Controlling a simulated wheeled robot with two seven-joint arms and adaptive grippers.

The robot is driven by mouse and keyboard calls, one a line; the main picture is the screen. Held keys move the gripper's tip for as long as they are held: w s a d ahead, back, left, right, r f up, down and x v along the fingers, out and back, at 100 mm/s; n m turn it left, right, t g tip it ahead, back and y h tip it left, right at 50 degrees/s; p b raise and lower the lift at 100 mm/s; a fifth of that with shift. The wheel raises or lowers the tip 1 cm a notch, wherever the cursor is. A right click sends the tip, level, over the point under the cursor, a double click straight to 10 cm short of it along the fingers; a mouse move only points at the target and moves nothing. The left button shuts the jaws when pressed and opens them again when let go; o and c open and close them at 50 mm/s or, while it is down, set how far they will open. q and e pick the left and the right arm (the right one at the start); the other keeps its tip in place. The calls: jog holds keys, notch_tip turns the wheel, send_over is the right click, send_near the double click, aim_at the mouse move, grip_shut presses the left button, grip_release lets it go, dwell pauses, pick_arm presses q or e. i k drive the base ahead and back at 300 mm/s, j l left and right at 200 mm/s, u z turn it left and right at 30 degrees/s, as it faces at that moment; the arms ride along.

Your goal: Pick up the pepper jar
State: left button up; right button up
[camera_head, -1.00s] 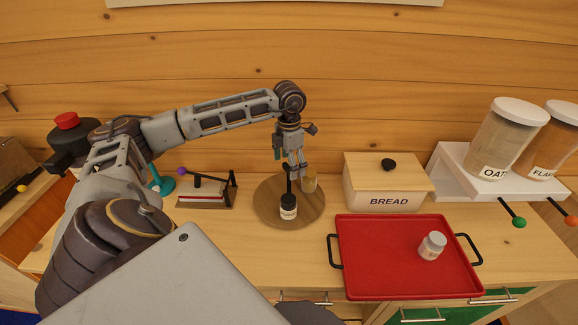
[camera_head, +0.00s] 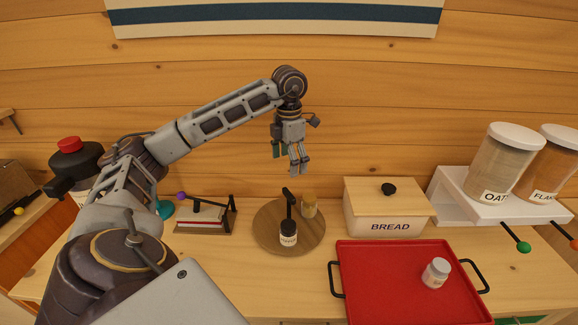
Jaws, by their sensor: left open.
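On a round wooden board (camera_head: 262,230) stands a small dark jar (camera_head: 288,236) with a white label too small to read. A black upright piece with a short top shows just above it; I cannot tell whether it belongs to the jar. I cannot tell by label which is pepper. My left gripper (camera_head: 299,170) is open and empty, pointing down above the board, apart from the jars. My right gripper is not in view.
A bread box (camera_head: 384,221) stands right of the board, a white shelf (camera_head: 470,190) with big jars beyond it. A small rack with a black bar (camera_head: 206,216) stands left. A log wall is behind. The counter in front of the board is clear.

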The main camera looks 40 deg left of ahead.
aim_at(288, 230)
jog(key=k, duration=1.95)
